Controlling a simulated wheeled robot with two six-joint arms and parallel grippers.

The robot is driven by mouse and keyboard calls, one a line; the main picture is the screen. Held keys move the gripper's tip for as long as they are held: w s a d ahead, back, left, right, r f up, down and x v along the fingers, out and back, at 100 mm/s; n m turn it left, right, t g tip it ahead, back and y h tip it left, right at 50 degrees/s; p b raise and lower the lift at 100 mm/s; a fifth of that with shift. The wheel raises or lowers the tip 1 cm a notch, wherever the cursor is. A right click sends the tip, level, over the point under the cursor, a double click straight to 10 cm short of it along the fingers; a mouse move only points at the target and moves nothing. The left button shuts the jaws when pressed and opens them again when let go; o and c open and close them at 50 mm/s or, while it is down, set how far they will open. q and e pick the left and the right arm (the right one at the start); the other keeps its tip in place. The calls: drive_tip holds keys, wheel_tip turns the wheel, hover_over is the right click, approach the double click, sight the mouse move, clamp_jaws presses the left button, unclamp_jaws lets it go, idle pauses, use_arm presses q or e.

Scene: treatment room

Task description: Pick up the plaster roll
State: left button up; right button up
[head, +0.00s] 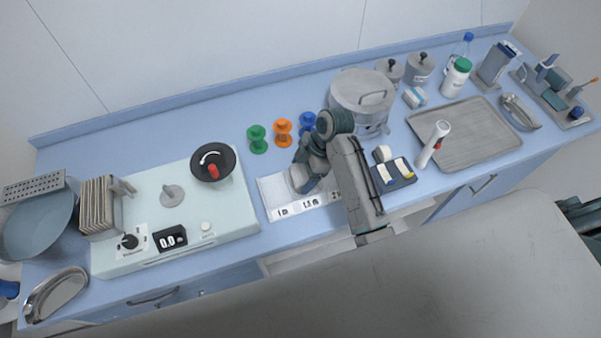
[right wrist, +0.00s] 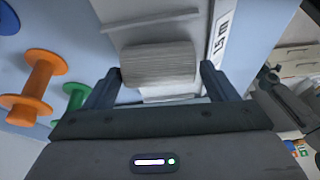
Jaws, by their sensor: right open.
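The plaster roll (right wrist: 158,64) is a pale grey, ribbed cylinder lying on a white measuring strip board (head: 278,196) with length marks along its front. In the head view the roll (head: 298,177) is partly hidden by my right gripper (head: 308,176). In the right wrist view my right gripper (right wrist: 160,85) is open, with one finger on each side of the roll. I cannot tell whether the fingers touch it. My left gripper is not in view.
Green (head: 257,139), orange (head: 282,132) and blue (head: 307,123) spools stand behind the board. A pale control unit (head: 225,225) is at left. A grey pot (head: 350,88), a dark tray with small items (head: 405,181) and a metal tray (head: 470,150) are at right.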

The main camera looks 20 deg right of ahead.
drive_tip(key=shift+x, duration=1)
drive_tip(key=c, duration=0.8)
drive_tip(key=shift+w, duration=0.15)
